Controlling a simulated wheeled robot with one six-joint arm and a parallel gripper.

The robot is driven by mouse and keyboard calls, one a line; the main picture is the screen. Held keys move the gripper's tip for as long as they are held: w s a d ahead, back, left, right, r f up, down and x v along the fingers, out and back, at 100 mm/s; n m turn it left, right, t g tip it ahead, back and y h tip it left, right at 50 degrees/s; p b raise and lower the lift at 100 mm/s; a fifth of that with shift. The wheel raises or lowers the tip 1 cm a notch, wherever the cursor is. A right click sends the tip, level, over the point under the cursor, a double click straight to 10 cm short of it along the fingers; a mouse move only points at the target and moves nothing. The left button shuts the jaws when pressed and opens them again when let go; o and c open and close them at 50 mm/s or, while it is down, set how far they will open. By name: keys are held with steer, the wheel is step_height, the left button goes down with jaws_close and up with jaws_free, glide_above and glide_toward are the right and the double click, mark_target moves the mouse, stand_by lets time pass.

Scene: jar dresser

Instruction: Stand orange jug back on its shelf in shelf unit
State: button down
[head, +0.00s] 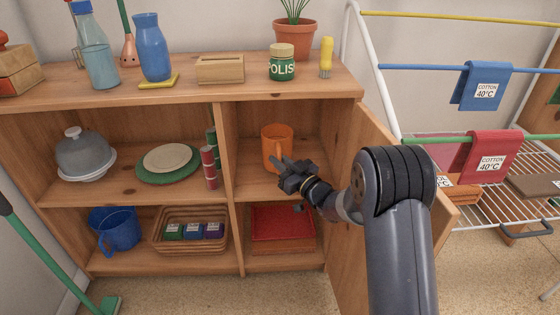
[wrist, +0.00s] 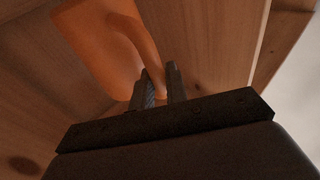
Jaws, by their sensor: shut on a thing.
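The orange jug (head: 278,144) is upright in the upper right compartment of the wooden shelf unit (head: 228,170). Its base seems to be at the shelf board, but I cannot tell whether it rests on it. My gripper (head: 283,168) reaches in from the front right and is shut on the jug's handle. In the wrist view the jug (wrist: 95,40) fills the upper left, and its handle runs down between the fingers of my gripper (wrist: 160,85). The gripper hides part of the jug's lower front.
An open wooden door (head: 385,190) stands right of the compartment, beside my arm. A red tray (head: 283,222) lies in the compartment below. Red and green cans (head: 209,166) stand left of the divider. A drying rack (head: 480,150) with cloths is at the right.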

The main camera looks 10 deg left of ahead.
steer(key=shift+f, duration=0.9)
stand_by(0.3)
steer(key=c, duration=1.3)
jaws_free()
steer(key=shift+f, duration=0.1)
